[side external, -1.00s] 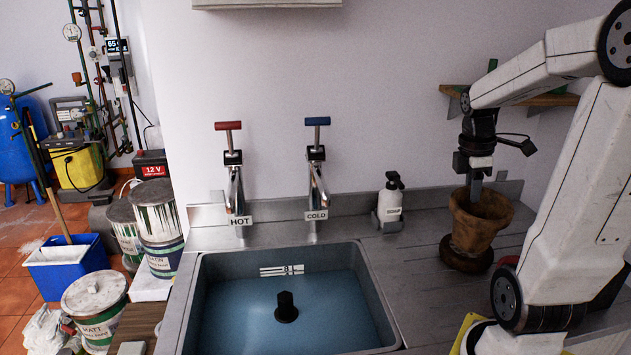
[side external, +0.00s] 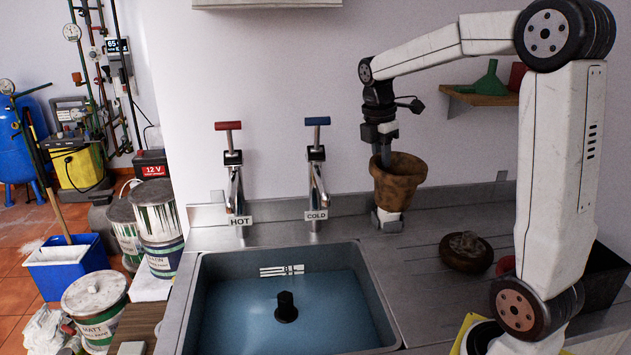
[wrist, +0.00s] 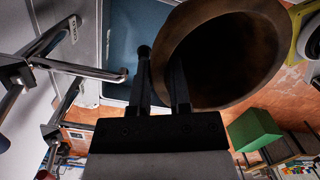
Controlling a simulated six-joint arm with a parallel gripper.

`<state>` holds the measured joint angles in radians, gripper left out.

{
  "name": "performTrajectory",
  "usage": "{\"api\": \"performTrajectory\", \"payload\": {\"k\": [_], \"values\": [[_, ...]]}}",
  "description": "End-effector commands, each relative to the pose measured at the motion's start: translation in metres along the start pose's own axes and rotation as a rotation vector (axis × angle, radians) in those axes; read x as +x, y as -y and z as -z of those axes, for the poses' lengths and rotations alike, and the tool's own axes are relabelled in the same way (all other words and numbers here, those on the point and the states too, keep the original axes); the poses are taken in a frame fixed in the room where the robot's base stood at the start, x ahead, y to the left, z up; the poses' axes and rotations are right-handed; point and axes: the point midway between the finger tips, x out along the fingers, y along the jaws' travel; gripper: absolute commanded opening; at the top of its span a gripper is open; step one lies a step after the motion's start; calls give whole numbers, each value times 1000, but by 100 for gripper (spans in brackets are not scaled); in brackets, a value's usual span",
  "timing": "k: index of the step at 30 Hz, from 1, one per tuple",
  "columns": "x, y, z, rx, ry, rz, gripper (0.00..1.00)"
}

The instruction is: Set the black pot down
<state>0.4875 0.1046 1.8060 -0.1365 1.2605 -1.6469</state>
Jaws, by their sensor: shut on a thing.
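I see no black pot; the pot in my grip is brown (side external: 400,182), with a wide rim. My gripper (side external: 386,158) is shut on the left side of its rim, with the pot hanging slightly tilted above the counter behind the sink's right corner. In the wrist view, the pot (wrist: 225,85) shows its dark inside, and the fingers of my gripper (wrist: 160,75) straddle its wall. A dark brown round base (side external: 466,252) sits apart on the drainboard, to the right and below the pot.
The soap dispenser (side external: 387,222) is mostly hidden behind the pot. The sink (side external: 375,300) holds bluish water and a black upright plug (side external: 286,307). The cold tap (side external: 317,185) stands left of the pot.

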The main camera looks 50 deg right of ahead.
Motion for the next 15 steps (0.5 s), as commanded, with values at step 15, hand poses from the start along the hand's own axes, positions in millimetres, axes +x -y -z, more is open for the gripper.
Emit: {"api": "performTrajectory", "payload": {"k": [15], "values": [[-21, -75, 150, -450, 23, -25, 0]]}}
